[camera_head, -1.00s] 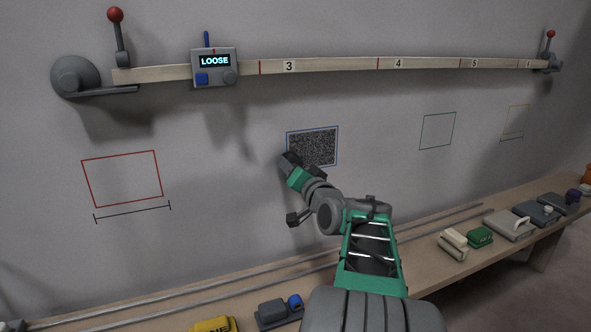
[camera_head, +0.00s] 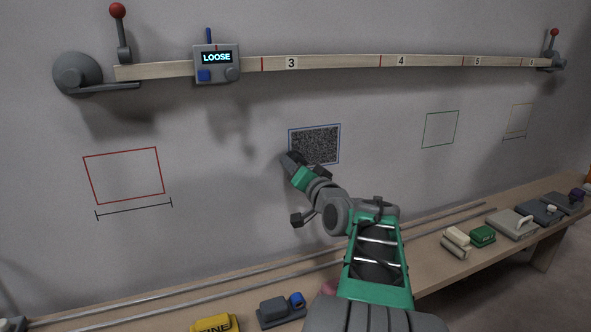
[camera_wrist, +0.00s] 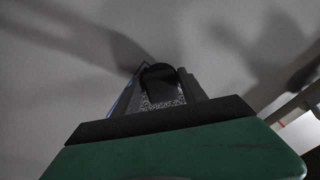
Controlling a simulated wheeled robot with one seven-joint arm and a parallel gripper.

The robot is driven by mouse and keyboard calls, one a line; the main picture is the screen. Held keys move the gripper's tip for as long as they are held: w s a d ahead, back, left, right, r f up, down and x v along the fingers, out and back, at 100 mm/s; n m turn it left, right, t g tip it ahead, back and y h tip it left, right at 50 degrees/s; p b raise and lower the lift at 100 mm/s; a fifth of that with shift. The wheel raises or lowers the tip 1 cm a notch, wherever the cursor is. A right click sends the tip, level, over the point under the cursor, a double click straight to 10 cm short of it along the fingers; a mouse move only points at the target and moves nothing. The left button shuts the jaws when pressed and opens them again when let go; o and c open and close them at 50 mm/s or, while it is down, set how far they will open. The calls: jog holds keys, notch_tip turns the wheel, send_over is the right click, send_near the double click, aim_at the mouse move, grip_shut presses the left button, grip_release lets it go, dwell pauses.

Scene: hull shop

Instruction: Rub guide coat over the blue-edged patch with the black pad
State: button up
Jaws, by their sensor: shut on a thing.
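The blue-edged patch (camera_head: 315,144) is on the grey wall, filled with dark speckle; its lower left is hidden by my gripper. My gripper (camera_head: 291,161) is at the patch's lower left corner. In the wrist view my gripper (camera_wrist: 160,90) is shut on the black pad (camera_wrist: 160,75), a dark rounded piece between the fingers. Speckle and a blue edge line show close around it. The pad is mostly hidden in the head view, and I cannot tell whether it touches the wall.
A wooden batten (camera_head: 340,63) runs above the patch, with a box reading LOOSE (camera_head: 217,62). A red outline (camera_head: 124,176) is at left and a green one (camera_head: 440,129) at right. A bench (camera_head: 420,255) below holds several blocks and a yellow item (camera_head: 214,324).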

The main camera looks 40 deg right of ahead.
jog(key=shift+b+v, duration=0.9)
jog(key=shift+v, duration=1.6)
jog(key=shift+b+v, duration=0.8)
jog(key=shift+v, duration=1.7)
jog(key=shift+b+v, duration=0.55)
jog(key=shift+v, duration=1.5)
jog(key=shift+w, duration=0.1)
